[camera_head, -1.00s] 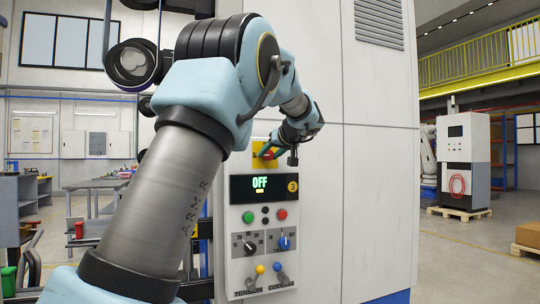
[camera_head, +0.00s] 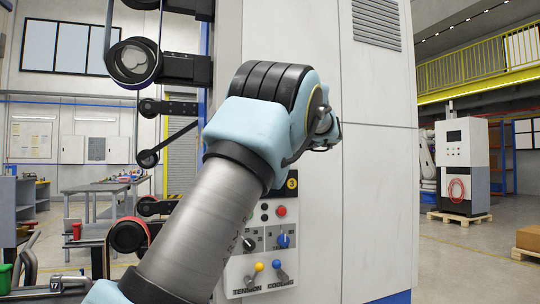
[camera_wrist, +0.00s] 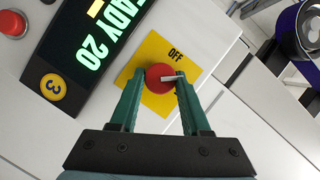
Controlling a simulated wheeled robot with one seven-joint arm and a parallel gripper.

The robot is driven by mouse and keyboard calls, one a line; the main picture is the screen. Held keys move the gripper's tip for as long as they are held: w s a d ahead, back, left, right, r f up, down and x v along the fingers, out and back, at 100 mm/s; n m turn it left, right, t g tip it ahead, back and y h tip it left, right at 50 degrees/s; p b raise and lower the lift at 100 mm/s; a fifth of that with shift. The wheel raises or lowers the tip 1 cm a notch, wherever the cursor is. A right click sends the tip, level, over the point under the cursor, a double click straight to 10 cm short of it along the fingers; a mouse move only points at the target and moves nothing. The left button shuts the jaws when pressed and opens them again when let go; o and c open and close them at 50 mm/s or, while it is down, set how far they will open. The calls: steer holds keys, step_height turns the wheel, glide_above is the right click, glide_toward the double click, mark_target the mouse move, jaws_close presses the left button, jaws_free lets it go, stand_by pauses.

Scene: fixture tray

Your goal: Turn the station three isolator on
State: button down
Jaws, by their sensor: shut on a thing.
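The station three isolator is a red rotary knob (camera_wrist: 157,72) on a yellow plate (camera_wrist: 155,47) in the wrist view. The word OFF is printed on the plate beside the knob. My gripper (camera_wrist: 160,82) has its two green fingers on either side of the knob, shut on it. A pale pointer on the knob lies toward the right finger. The black display (camera_wrist: 85,45) beside the plate shows green letters ending in "EADY 20", partly cut off. In the head view my arm hides the isolator, the display and the gripper.
A yellow badge with 3 (camera_head: 292,183) marks the panel. Below it are a red button (camera_head: 281,211), a blue dial (camera_head: 283,241) and toggles with yellow and blue tips (camera_head: 277,265). The flat white cabinet face (camera_head: 370,180) is clear to the right.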

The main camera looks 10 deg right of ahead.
steer(key=shift+f+m+t+y+b, duration=0.15)
steer(key=shift+m+t+y+b, duration=0.4)
steer(key=shift+m+b, duration=0.9)
steer(key=shift+f+m+t+y+b, duration=0.15)
steer(key=shift+m+t+y+b, duration=0.45)
steer(key=shift+m, duration=1.55)
steer(key=shift+h, duration=0.25)
steer(key=shift+c, duration=1.8)
jaws_free()
steer(key=b+v, duration=0.2)
steer(key=v, duration=0.8)
steer(key=shift+s+d, duration=0.2)
steer(key=shift+s, duration=0.1)
steer(key=shift+f, duration=0.15)
